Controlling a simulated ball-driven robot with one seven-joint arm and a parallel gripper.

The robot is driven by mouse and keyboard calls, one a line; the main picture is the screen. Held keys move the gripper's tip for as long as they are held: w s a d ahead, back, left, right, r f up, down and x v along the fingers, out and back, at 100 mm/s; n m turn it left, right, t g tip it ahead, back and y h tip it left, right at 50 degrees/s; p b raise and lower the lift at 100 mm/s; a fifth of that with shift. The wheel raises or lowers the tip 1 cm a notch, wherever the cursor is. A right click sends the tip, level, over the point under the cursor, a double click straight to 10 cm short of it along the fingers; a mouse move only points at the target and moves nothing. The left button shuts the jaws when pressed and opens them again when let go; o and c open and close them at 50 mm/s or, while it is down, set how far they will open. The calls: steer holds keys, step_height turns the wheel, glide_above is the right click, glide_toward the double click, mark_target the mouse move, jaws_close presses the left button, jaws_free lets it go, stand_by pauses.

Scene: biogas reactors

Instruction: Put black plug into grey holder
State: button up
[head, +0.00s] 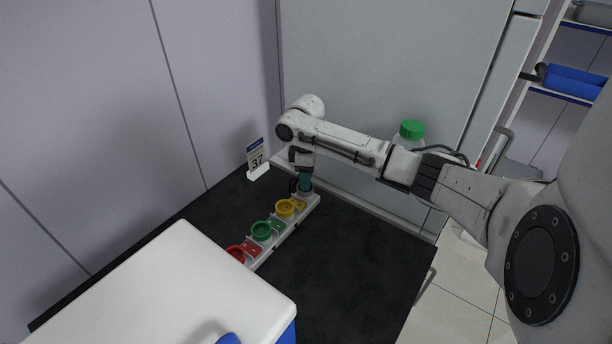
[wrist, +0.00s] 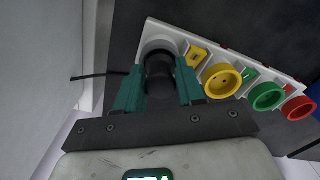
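The black plug (wrist: 160,68) is between the two green fingers of my gripper (wrist: 160,92), which are closed on its sides in the wrist view. The grey holder (wrist: 158,42) is the round cup at the end of the white rack. The plug's far end overlaps the holder's opening; how deep it sits is hidden. In the head view my gripper (head: 304,182) points down at the far end of the rack, over the grey holder (head: 307,194). The plug is mostly hidden there.
The rack also carries a yellow holder (head: 285,208), a green holder (head: 261,231) and a red holder (head: 237,253). A sign marked 37 (head: 257,160) stands near the wall. A green-capped bottle (head: 412,130) is behind my arm. A white-topped box (head: 165,290) fills the near left.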

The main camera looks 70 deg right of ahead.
steer(key=o, duration=0.3)
steer(key=shift+o, duration=0.2)
step_height(320, 180, up, 13)
steer(key=b, duration=0.2)
steer(key=shift+f, duration=0.15)
stand_by(0.6)
